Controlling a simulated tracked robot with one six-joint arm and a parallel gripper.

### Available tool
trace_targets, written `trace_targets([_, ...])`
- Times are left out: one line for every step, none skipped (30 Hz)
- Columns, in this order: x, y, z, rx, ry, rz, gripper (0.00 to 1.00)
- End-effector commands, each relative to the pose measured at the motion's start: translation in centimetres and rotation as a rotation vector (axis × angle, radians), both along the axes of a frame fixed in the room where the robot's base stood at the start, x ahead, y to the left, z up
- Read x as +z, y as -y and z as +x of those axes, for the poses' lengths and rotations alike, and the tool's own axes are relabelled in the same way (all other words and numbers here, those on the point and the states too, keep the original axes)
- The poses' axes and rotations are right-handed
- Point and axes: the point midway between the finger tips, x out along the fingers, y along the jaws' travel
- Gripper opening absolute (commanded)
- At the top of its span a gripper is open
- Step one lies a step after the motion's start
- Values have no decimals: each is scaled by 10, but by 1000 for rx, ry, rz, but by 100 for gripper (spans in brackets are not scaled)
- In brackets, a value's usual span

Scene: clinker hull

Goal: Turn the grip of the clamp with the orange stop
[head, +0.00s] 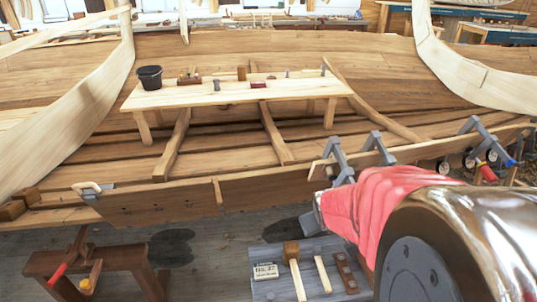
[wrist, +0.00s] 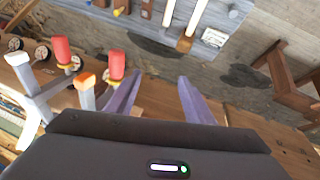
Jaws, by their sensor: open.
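In the wrist view, an orange stop (wrist: 86,79) caps a pale grey clamp bar (wrist: 88,100) at left. A red grip (wrist: 117,64) stands close beside it, near my left finger; it seems to belong to this clamp, but the join is hidden. My gripper (wrist: 160,77) is open and empty, with the red grip outside the gap, left of the fingers. A second red grip (wrist: 61,50) with a yellow collar stands farther left by another grey clamp (wrist: 33,95). In the head view my pink-sleeved arm hides the gripper, and I cannot make out the orange stop.
Grey clamps (head: 341,160) sit along the hull's upper plank (head: 430,150). One at right has a blue stop (head: 510,162). A grey bench (head: 264,288) with wooden tools stands below; a brown trestle (head: 115,262) is at lower left. Open floor lies between them.

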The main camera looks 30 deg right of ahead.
Motion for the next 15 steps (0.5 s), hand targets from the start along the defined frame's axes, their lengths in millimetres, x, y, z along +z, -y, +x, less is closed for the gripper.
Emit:
trace_targets([-12,13,-3,-10,-6,-4,48])
trace_targets([-18,20,-4,-13,-4,-8,48])
trace_targets([-25,29,-5,-14,-1,-15,48])
trace_targets([-31,36,-5,-16,2,-19,48])
trace_targets([-37,43,-6,-15,5,-23,48])
trace_targets([-44,51,-7,-14,10,-30,48])
trace_targets([-50,57,-8,-13,15,-35,48])
trace_targets([-55,62,-9,-11,20,-38,48])
trace_targets([-62,69,-10,-7,28,-44,48])
trace_targets([-67,75,-11,-5,36,-48,48])
trace_targets([-72,79,-12,0,42,-53,48])
trace_targets([-77,85,-13,5,53,-59,48])
trace_targets([-82,89,-13,11,63,-63,48])
trace_targets([-86,93,-14,16,73,-67,48])
trace_targets([-91,98,-14,24,88,-74,48])
